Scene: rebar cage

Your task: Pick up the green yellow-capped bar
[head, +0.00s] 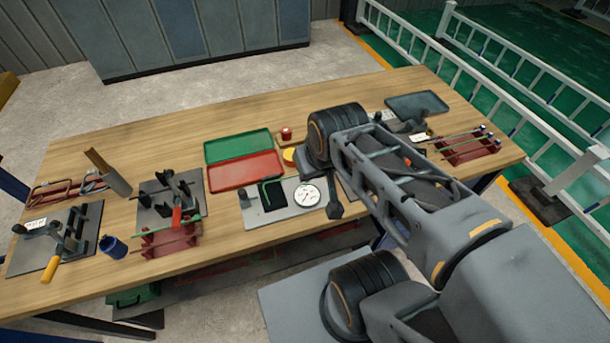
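A thin green bar (168,227) lies across the red rack (168,245) at the left front of the table. Its end caps are too small to make out, so I cannot tell whether one is yellow. Another red rack (468,152) at the right end of the table holds several thin bars with coloured ends. One of these bars looks greenish, but I cannot make out a yellow cap. My arm reaches over the right half of the table, between the two racks. I cannot make out my gripper's fingers; no bar is visibly held.
Red and green trays (245,168) lie mid-table, beside a plate with a white dial (307,195). Clamps on dark plates (60,240) and a blue cup (113,247) stand at the left. A dark tray (417,105) lies back right. The back left tabletop is clear. White railings stand beyond the right end.

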